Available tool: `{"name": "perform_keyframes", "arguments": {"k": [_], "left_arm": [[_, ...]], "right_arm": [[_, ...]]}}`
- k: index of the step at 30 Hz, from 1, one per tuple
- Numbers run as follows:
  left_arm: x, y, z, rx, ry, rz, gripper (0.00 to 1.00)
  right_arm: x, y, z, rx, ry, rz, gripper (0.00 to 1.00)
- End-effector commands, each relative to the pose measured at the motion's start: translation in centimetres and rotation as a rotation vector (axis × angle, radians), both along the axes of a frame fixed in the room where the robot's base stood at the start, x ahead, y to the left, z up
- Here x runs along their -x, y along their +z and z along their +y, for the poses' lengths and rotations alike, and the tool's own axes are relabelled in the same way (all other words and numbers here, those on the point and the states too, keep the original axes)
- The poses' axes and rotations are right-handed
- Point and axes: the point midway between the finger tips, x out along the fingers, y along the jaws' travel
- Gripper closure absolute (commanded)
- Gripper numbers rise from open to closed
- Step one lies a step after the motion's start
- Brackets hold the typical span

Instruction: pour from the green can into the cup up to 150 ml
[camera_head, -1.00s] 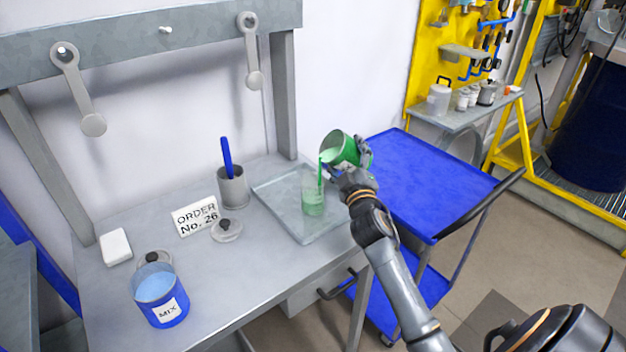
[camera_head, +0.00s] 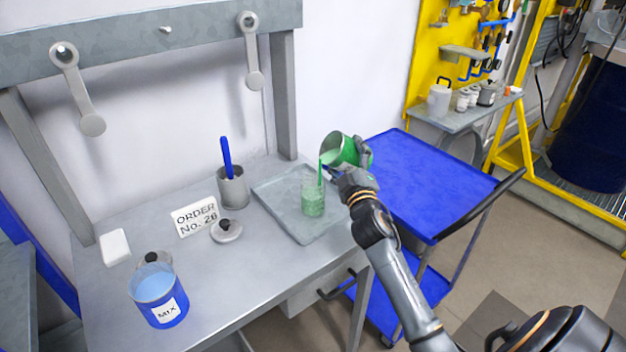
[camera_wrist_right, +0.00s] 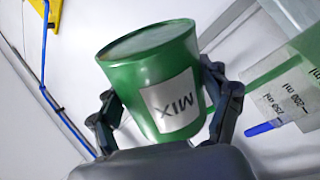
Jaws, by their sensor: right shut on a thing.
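The green can (camera_head: 347,150) is tilted to the left above the cup, and a green stream runs from its rim. In the right wrist view the can (camera_wrist_right: 150,75) carries a MIX label. My right gripper (camera_head: 358,168) is shut on the can, with one finger on each side of it. The clear cup (camera_head: 313,203) stands upright on the tray (camera_head: 283,222), with green liquid inside. The cup (camera_wrist_right: 290,95) also shows in the right wrist view, with ml marks; the exact level is hard to read. My left gripper is not in view.
A blue MIX can (camera_head: 160,300), a grey holder (camera_head: 233,190) with a blue-handled tool, a lid (camera_head: 227,231), an order sign (camera_head: 195,217) and a white block (camera_head: 115,246) stand on the table. A blue cart (camera_head: 425,185) is to the right.

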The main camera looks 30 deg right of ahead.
Motion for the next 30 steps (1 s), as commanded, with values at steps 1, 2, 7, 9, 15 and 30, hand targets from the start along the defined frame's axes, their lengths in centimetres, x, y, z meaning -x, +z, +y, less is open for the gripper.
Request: {"name": "perform_keyframes", "arguments": {"k": [1, 2, 7, 9, 15, 30], "left_arm": [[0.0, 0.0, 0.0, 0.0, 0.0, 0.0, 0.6], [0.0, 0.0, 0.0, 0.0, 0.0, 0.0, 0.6], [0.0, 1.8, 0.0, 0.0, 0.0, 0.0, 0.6], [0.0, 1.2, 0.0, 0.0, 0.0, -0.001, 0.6], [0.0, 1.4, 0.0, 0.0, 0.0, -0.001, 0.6], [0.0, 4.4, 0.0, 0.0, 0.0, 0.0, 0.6]], "right_arm": [[0.0, 0.1, 0.0, 0.004, 0.001, -0.002, 0.73], [0.0, 0.1, 0.0, 0.005, 0.001, -0.001, 0.73], [0.0, 0.8, 0.0, -0.21, -0.001, -0.06, 0.73], [0.1, -0.4, -0.3, -0.3, 0.0, -0.089, 0.73], [0.2, -0.7, -0.9, -0.348, 0.0, -0.102, 0.73], [1.2, -3.5, -4.2, -0.842, 0.001, -0.245, 0.73]]}}
